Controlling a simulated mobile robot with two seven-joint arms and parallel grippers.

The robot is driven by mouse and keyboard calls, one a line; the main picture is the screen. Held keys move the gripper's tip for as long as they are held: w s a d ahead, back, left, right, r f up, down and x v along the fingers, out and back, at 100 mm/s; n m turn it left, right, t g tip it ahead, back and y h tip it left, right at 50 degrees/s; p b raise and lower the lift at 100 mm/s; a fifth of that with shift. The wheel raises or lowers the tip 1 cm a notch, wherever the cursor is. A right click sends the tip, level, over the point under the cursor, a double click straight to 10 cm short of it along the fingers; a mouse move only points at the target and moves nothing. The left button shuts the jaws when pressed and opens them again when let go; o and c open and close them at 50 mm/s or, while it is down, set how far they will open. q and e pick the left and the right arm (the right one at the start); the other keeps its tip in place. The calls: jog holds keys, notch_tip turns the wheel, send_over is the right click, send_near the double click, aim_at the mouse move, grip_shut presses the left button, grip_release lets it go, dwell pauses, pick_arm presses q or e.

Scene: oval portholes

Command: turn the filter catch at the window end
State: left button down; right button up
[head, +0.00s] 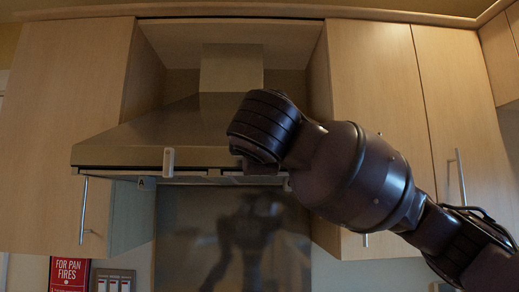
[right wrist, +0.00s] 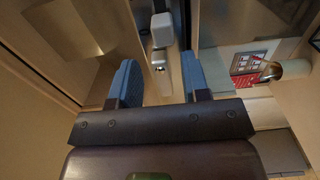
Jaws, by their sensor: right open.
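The range hood (head: 150,132) hangs between wall cupboards. A pale upright tab (head: 168,160) sits on its front edge, left of centre. A small grey block (head: 146,183) shows under the edge, left of the tab; I cannot tell which piece is the named catch. My right arm comes in from the right and hides the hood's right part; its fingers are hidden in the head view. In the right wrist view my right gripper (right wrist: 157,62) is open, with a pale catch-like piece (right wrist: 162,30) beyond and between the fingers. Contact cannot be told. My left gripper is out of view.
Wooden cupboards (head: 70,110) flank the hood on the left and the right (head: 375,80), with metal bar handles (head: 83,205). A red pan-fire sign (head: 69,272) hangs below left. A shiny splashback (head: 185,245) is beneath.

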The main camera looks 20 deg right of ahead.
jog(key=shift+w+d, duration=0.1)
jog(key=shift+w, duration=0.25)
jog(key=shift+c, duration=0.3)
grip_shut()
jog(key=shift+n+p, duration=0.65)
jog(key=shift+n, duration=0.05)
